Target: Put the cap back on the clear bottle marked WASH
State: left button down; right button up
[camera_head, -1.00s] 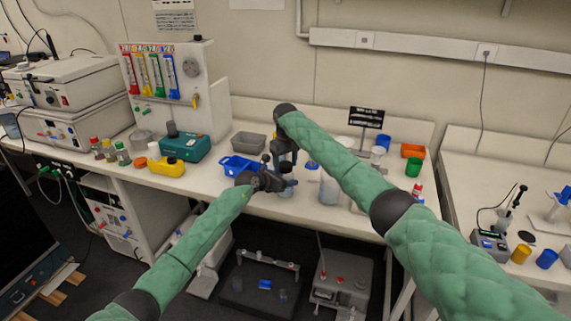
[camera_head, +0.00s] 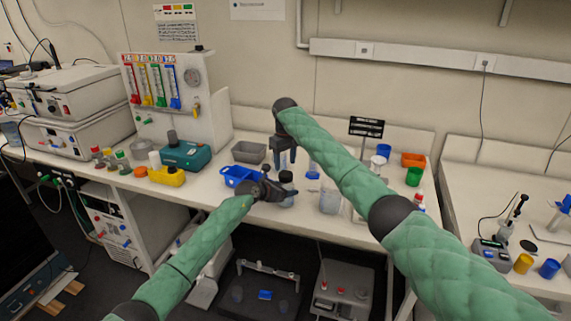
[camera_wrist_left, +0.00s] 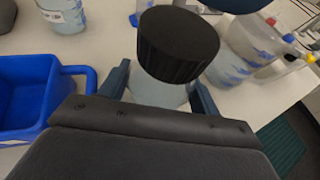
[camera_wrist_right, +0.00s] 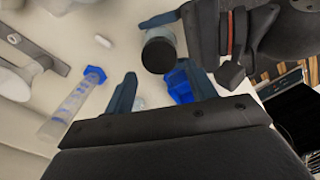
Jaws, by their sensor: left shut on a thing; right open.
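My left gripper (camera_head: 284,190) is shut on a clear bottle (camera_head: 288,199), gripping it by the sides. In the left wrist view the bottle (camera_wrist_left: 158,92) stands between the fingers, with a wide black cap (camera_wrist_left: 178,45) sitting over its mouth. The cap also shows in the head view (camera_head: 286,177) and the right wrist view (camera_wrist_right: 159,55). I cannot see whether it is screwed tight. No WASH marking is readable. My right gripper (camera_head: 284,160) is open and empty, above and just behind the capped bottle and apart from it.
A blue basket (camera_head: 238,177) stands close left of the bottle, with a grey tray (camera_head: 249,152) behind it. Coloured cups and a black sign (camera_head: 366,127) are farther right. The bench's front edge is close.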

aim_at(286, 174)
jog(key=shift+a+r+n, duration=0.1)
jog(key=shift+r+n, duration=0.5)
jog(key=shift+r, duration=0.3)
jog(key=shift+d+r+n, duration=0.2)
jog(key=shift+r+n, duration=0.2)
jog(key=shift+f, duration=4.05)
jog(key=c, duration=0.8)
jog(key=o, duration=1.2)
jog(key=shift+c, duration=0.2)
